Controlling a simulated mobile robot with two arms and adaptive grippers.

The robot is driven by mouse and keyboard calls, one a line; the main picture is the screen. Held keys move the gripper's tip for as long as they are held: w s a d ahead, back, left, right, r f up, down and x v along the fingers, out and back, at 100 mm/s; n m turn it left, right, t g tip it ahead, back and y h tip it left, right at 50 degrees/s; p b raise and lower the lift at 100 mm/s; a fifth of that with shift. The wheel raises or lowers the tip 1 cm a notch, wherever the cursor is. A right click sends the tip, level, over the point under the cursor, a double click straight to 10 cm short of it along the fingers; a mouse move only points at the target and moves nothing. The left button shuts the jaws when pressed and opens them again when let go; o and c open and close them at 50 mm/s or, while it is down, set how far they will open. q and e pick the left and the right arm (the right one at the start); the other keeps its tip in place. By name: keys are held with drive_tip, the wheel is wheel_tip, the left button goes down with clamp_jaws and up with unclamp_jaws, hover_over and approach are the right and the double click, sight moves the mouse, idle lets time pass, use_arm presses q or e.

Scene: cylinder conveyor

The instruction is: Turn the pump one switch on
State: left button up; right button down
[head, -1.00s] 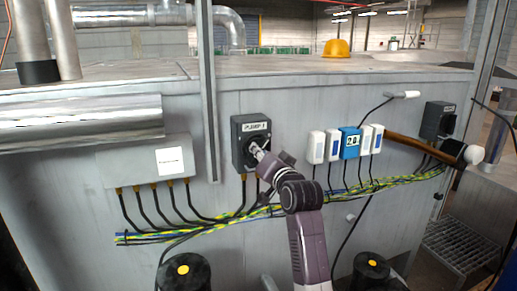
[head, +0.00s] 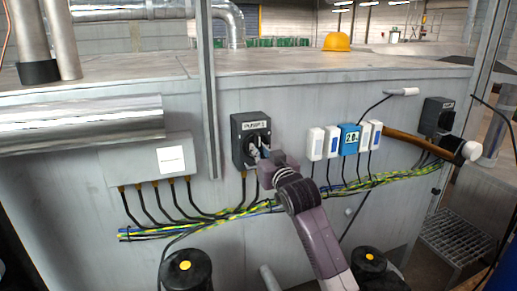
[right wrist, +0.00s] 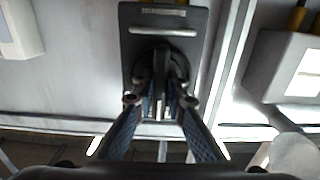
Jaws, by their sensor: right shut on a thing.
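The pump one switch (head: 240,135) is a dark grey box on the grey cabinet wall, with a white label reading PUMP 1 above a round black dial. My right gripper (head: 261,152) is at the dial and partly covers it. In the right wrist view the switch box (right wrist: 137,45) is upside down at top centre. There, the two fingers of my right gripper (right wrist: 161,98) are closed around the black knob (right wrist: 160,65). The knob's exact angle is hard to read behind the fingers. My left gripper is in neither view.
A white junction box (head: 137,163) is left of the switch. White modules and a blue display (head: 350,140) are to its right, and a second dark switch box (head: 437,114) is farther right. Yellow-green cables (head: 345,192) run below. A yellow helmet (head: 337,42) sits on top.

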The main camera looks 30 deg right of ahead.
drive_tip(key=shift+r, duration=0.1)
idle(0.3)
drive_tip(key=c, duration=1.9)
unclamp_jaws()
drive_tip(key=shift+c, duration=0.2)
drive_tip(key=v, duration=1.2)
